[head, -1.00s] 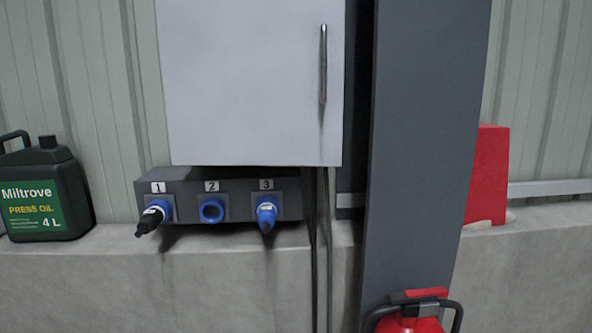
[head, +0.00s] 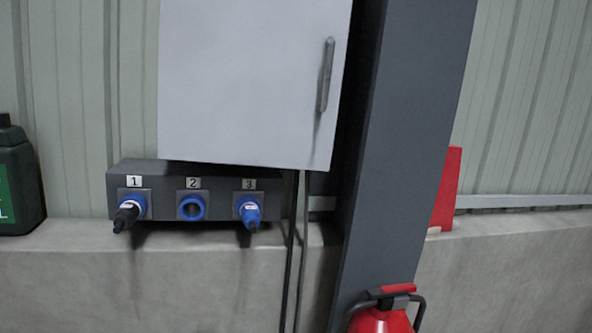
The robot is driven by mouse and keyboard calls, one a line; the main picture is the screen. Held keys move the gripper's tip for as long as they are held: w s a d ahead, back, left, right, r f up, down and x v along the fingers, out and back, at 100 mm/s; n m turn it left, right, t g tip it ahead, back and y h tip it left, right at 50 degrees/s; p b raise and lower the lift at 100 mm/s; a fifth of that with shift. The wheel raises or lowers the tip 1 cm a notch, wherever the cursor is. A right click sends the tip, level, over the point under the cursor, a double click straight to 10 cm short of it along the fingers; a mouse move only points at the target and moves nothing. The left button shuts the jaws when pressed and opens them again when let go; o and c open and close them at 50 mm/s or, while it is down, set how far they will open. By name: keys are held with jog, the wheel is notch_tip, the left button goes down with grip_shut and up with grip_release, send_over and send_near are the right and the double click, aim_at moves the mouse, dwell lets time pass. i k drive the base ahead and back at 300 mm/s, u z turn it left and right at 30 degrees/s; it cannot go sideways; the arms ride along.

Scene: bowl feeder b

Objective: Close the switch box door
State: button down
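The switch box door (head: 245,80) is a plain pale grey panel in the upper middle of the head view. Its top runs out of the picture. A vertical metal bar handle (head: 325,75) stands near its right edge. The door's lower edge slopes slightly down to the right. The hinges and the inside of the box are hidden, and I cannot tell from this view how far the door stands open. My gripper is not in the picture.
A dark socket box (head: 160,180) with numbered blue sockets is below the door; cables hang beside it. A dark grey pillar (head: 415,130) stands close on the right, with a red fire extinguisher (head: 382,320) before it. A green oil can (head: 20,180) stands on the concrete ledge (head: 70,260).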

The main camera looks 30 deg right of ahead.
aim_at(248, 83)
jog(key=u, duration=0.1)
jog(key=i, duration=1)
jog(key=z, duration=0.1)
